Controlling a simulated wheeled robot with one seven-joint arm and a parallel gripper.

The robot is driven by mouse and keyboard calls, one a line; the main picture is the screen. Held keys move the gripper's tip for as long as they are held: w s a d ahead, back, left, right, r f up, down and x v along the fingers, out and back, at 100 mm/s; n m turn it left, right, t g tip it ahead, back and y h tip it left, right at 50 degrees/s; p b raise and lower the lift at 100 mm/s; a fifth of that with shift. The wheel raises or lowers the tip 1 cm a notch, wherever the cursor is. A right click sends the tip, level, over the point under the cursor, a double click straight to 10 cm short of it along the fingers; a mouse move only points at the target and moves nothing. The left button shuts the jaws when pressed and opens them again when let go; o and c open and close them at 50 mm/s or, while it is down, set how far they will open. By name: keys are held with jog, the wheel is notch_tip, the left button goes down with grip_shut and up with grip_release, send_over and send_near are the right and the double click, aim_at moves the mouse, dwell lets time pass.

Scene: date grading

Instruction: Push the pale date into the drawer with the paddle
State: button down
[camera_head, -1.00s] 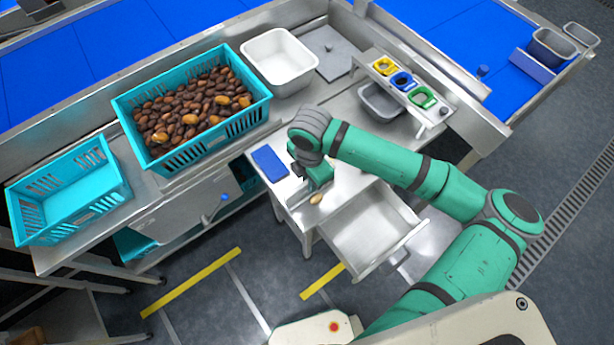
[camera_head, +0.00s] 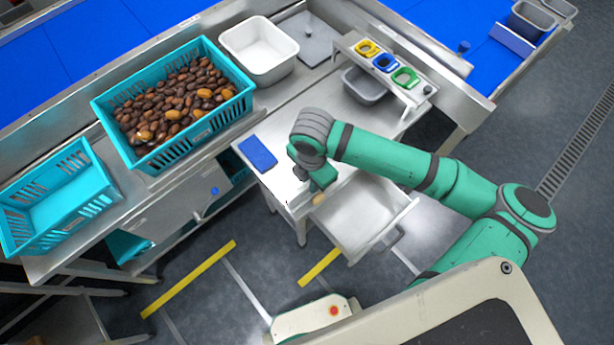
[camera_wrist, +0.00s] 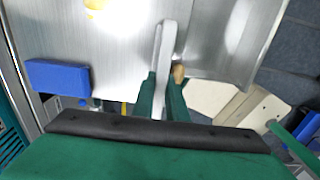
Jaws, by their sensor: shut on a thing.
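My gripper (camera_head: 318,184) is low over the metal table's near edge, beside the open drawer (camera_head: 365,222). In the wrist view its two green fingers (camera_wrist: 161,92) are shut on a pale grey bar, the paddle (camera_wrist: 166,42). A small tan date (camera_head: 319,198) lies by the gripper, close to the drawer's left edge. It also shows in the wrist view (camera_wrist: 179,73), just right of the paddle and partly hidden by the right finger. I cannot tell whether the paddle touches it. The drawer is pulled out and its visible floor looks empty.
A blue block (camera_head: 257,152) lies on the table left of my gripper. A teal crate of dark dates (camera_head: 243,108), an empty teal crate (camera_head: 105,185) and a white bin (camera_head: 290,62) stand behind. A rack with coloured rings (camera_head: 425,100) is at the right.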

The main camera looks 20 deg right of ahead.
jog(key=shift+s+d, duration=0.25)
jog(key=shift+s, duration=0.4)
jog(key=shift+s+d, duration=0.2)
jog(key=shift+s, duration=0.4)
jog(key=shift+w+r, duration=0.15)
jog(key=shift+r, duration=0.75)
jog(key=shift+s+r, duration=0.2)
jog(key=shift+r, duration=0.9)
jog(key=shift+w+r, duration=0.15)
jog(key=shift+r, duration=0.8)
jog(key=shift+a, duration=0.2)
jog(key=shift+d, duration=0.2)
